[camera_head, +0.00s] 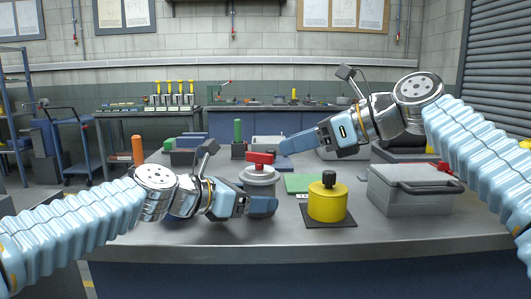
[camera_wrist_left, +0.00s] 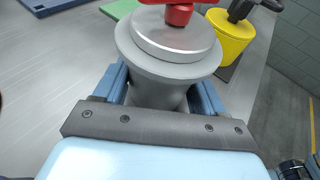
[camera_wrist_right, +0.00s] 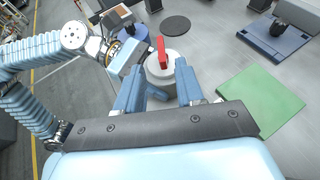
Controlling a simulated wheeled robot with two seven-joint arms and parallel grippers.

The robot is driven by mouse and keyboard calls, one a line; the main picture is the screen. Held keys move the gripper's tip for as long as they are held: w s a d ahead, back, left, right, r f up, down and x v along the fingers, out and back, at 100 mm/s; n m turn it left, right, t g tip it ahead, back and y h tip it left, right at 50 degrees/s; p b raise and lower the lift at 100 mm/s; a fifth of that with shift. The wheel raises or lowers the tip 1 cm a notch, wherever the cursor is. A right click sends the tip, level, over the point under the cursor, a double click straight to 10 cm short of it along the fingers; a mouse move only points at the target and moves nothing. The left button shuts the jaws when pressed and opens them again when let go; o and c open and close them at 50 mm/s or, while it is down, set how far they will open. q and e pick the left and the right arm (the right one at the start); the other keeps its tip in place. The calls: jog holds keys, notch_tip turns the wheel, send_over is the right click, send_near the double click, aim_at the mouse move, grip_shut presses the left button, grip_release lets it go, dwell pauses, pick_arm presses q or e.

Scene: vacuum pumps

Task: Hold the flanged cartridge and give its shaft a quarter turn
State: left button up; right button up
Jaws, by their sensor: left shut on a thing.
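The flanged cartridge (camera_head: 259,176) is a grey cylinder with a wide round flange, upright over the bench. A red handle (camera_head: 260,158) sits on top, on its shaft. My left gripper (camera_head: 262,206) is shut around the cartridge body below the flange; the left wrist view shows a finger on each side of the body (camera_wrist_left: 158,95). My right gripper (camera_head: 284,148) is open and empty, just to the right of the red handle and apart from it. In the right wrist view the red handle (camera_wrist_right: 162,50) lies just beyond the spread fingertips. The shaft itself is mostly hidden.
A yellow cylinder with a black knob (camera_head: 327,204) stands on a dark mat to the right. A grey case (camera_head: 410,193) stands farther right. A green mat (camera_wrist_right: 255,105) lies flat nearby. A green post (camera_head: 238,133) stands behind. The front bench strip is clear.

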aim_at(261, 154)
jog(key=x, duration=0.7)
jog(key=shift+w+a, duration=0.15)
grip_shut()
